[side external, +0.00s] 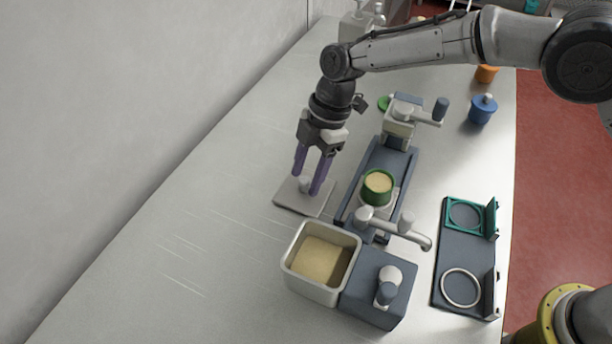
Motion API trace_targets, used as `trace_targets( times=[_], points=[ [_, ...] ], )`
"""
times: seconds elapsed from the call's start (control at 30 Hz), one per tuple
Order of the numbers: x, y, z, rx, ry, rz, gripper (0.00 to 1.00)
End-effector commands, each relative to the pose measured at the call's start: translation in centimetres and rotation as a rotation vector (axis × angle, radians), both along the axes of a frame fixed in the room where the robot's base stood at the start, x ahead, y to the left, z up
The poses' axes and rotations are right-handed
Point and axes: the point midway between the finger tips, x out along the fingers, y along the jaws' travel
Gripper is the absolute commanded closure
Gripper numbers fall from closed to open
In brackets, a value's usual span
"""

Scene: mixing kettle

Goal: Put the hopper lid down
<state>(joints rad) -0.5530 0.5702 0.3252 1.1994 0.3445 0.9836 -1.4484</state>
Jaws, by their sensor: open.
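The hopper lid (290,200) is a flat grey plate with a small knob (305,184). It lies on the table, just behind the hopper. My gripper (307,184) points down over the lid, its purple fingers open on either side of the knob. I cannot tell whether a finger touches the knob. The hopper (291,268) is a pale square bin, uncovered, with tan material (322,262) inside.
Right of the lid is a dark rail (362,190) with a green-rimmed cup (378,188) of tan material and a spout (395,230). A dark block with a knob (378,290) adjoins the hopper. A dark fixture (455,250) stands at right. The table's left is clear.

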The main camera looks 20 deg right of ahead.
Motion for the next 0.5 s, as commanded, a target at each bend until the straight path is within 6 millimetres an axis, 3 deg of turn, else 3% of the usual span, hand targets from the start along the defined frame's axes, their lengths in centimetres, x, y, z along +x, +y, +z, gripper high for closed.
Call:
trace_targets(
  times=[0.3, 0.5],
  points=[
    [0.6, -1.9, 6.3, 0.002, -0.005, -0.002, 0.43],
    [0.8, -2.8, 9.2, 0.001, -0.003, -0.001, 0.43]
  ],
)
